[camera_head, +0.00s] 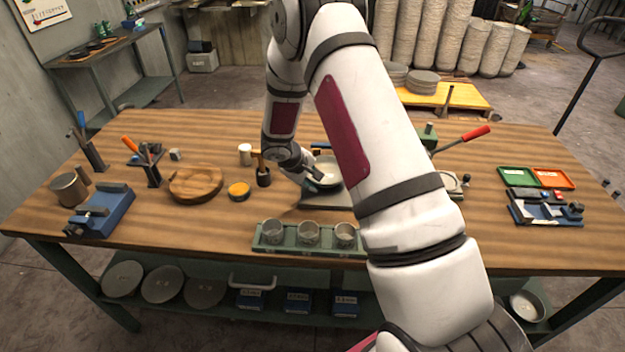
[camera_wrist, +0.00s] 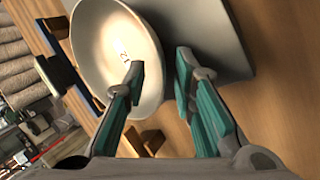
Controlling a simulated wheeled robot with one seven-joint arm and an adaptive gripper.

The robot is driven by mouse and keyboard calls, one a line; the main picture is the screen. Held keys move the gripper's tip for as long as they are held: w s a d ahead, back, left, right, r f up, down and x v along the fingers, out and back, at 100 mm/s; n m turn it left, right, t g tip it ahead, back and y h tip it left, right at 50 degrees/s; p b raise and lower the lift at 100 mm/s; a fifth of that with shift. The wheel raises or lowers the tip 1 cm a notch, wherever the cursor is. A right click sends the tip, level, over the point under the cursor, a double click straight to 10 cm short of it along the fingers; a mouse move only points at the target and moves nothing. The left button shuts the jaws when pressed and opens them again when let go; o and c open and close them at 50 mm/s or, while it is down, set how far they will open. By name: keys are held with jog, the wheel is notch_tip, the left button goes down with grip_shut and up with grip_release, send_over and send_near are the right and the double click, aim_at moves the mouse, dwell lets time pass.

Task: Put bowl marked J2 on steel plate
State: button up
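A pale cream bowl (camera_wrist: 105,45) with a small dark mark inside fills the upper left of the wrist view; the mark looks like J2 but is small. In the head view the bowl (camera_head: 328,180) shows partly behind my arm. The grey steel plate (camera_wrist: 220,45) lies on the wooden table, and the bowl overlaps it; full contact cannot be seen. My gripper (camera_wrist: 160,68) has its two teal fingers apart, one over the bowl's inside and one outside its rim. The rim passes between them without visible squeeze. The plate's near edge (camera_head: 322,201) shows in the head view.
A green rack (camera_head: 270,246) with several metal cups stands in front of the plate. Green (camera_head: 516,177) and orange (camera_head: 553,178) trays lie right.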

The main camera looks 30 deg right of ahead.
jog(key=s+a+r+m+b, duration=0.1)
jog(key=s+a+r, duration=0.25)
jog(key=r, duration=0.65)
jog(key=s+a+r, duration=0.3)
jog(key=s+r, duration=0.1)
jog(key=r, duration=0.6)
jog(key=s+a+r+m+t+y, duration=0.1)
jog(key=s+a+r+y, duration=0.1)
jog(key=s, duration=0.6)
jog(key=s+a+r+m+t+y, duration=0.1)
jog(key=s+a+r+y, duration=0.1)
jog(key=s+a+r, duration=0.2)
jog(key=s+a+r+m+t+y, duration=0.1)
jog(key=s+a+r+y, duration=0.1)
jog(key=s+r, duration=0.6)
jog(key=s+a, duration=0.1)
jog(key=s, duration=0.3)
jog(key=shift+a, duration=0.4)
jog(key=shift+r, duration=0.1)
